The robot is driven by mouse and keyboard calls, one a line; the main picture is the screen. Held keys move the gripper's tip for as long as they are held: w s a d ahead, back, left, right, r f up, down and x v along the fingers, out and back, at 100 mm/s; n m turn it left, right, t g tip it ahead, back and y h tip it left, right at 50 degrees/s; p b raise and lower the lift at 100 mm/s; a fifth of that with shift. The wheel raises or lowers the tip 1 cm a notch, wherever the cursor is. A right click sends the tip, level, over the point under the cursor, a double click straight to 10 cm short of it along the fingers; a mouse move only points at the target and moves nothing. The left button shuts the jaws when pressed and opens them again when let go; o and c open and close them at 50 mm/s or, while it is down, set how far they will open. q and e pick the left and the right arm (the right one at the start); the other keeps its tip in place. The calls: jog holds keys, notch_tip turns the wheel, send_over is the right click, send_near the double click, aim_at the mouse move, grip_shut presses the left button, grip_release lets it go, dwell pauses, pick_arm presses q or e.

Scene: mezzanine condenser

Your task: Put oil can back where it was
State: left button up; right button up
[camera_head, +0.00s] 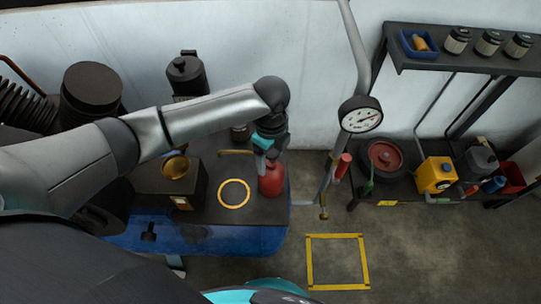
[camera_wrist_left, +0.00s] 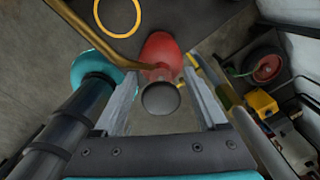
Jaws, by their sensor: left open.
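The red oil can (camera_head: 271,181) stands on the dark bench top near its right edge, with its brass spout pointing left. A yellow ring (camera_head: 234,193) is marked on the bench just left of the can, and the can is outside it. My left gripper (camera_head: 264,143) is at the top of the can. In the left wrist view the can's red body (camera_wrist_left: 160,50) and dark round top (camera_wrist_left: 160,98) show between the two spread fingers of the gripper (camera_wrist_left: 160,74), with gaps at both sides. My right gripper is not in view.
A brass-topped box (camera_head: 170,190) stands left of the ring. A pipe with a pressure gauge (camera_head: 360,115) rises right of the bench. A yellow square (camera_head: 338,262) marks clear floor. A low shelf at right holds a yellow can (camera_head: 436,175) and other items.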

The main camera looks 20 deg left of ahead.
pick_arm(q)
notch_tip(320, 180, up, 12)
jog(key=p, duration=0.3)
jog(key=shift+r, duration=0.15)
